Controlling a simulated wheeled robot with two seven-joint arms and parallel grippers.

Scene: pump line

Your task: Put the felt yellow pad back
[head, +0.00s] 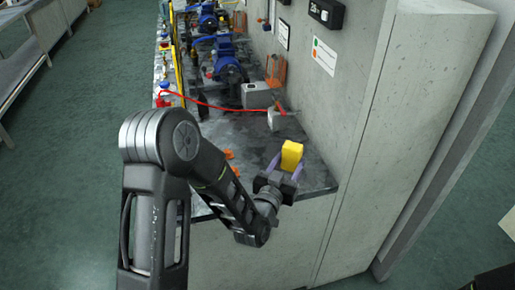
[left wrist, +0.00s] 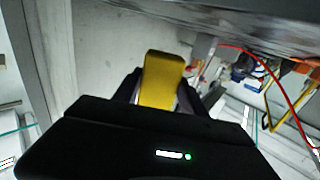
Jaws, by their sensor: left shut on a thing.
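The yellow pad (head: 291,155) is held between the fingers of my left gripper (head: 285,168), near the right front corner of the dark stone-look bench top. My left gripper is shut on it. In the left wrist view the yellow pad (left wrist: 160,80) stands upright between the dark fingers, and its lower end is hidden by the gripper body. I cannot tell whether the pad touches the bench. My right gripper is in neither view.
Blue pumps (head: 228,62) stand farther back on the bench (head: 245,135). A red cable (head: 215,107) runs across to a grey piece (head: 275,119) near the wall. Small orange pieces (head: 231,155) lie beside my arm. A concrete wall (head: 345,90) bounds the right side.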

